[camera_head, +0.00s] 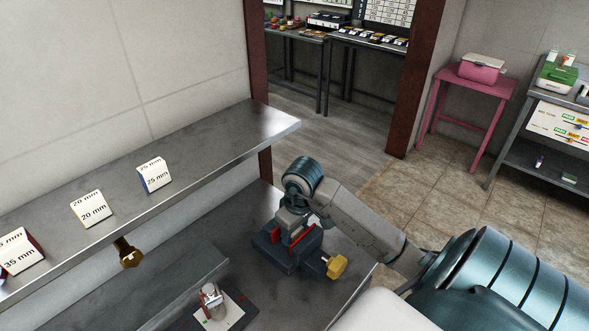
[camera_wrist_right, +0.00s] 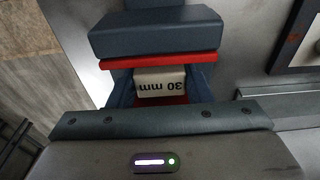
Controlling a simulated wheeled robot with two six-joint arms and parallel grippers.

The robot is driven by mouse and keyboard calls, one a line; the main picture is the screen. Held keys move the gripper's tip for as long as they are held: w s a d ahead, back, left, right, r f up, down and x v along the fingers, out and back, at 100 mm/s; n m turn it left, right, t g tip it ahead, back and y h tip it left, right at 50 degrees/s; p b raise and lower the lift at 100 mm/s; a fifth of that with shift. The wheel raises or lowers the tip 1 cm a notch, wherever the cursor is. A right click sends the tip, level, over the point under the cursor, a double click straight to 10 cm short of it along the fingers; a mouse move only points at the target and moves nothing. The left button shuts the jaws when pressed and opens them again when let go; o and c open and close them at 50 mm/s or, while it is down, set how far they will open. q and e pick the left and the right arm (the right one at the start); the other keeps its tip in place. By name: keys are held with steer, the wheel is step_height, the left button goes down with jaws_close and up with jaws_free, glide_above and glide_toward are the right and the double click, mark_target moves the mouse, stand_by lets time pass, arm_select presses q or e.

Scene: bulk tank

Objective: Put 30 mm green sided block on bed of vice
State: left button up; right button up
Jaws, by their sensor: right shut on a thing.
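The vice (camera_head: 290,250) is dark blue-grey with red jaw faces and a yellow handle knob, and stands on the lower bench. My right gripper (camera_head: 295,215) reaches down over it from the right. In the right wrist view a pale block (camera_wrist_right: 160,78) labelled "30 mm" sits low between the red jaw faces of the vice (camera_wrist_right: 155,32). My right gripper is shut on this block. The block's green sides are hidden, and I cannot tell whether its underside touches the vice bed. My left gripper is not in view.
On the upper shelf (camera_head: 220,140) stand blocks marked 25 mm (camera_head: 154,175), 20 mm (camera_head: 91,208) and 35 mm (camera_head: 20,250). A brass-coloured knob (camera_head: 128,253) shows below the shelf edge. A small metal item (camera_head: 212,302) stands on a dark mat left of the vice.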

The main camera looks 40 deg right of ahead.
steer(key=shift+f, duration=0.1)
steer(key=o, duration=1.1)
steer(key=shift+c, duration=0.2)
steer(key=shift+r, duration=0.4)
steer(key=r, duration=0.3)
steer(key=shift+s+r+p, duration=0.1)
steer(key=shift+s+p, duration=0.1)
steer(key=shift+p, duration=0.15)
step_height(320, 180, up, 7)
steer(key=p, duration=0.6)
steer(key=shift+s, duration=0.45)
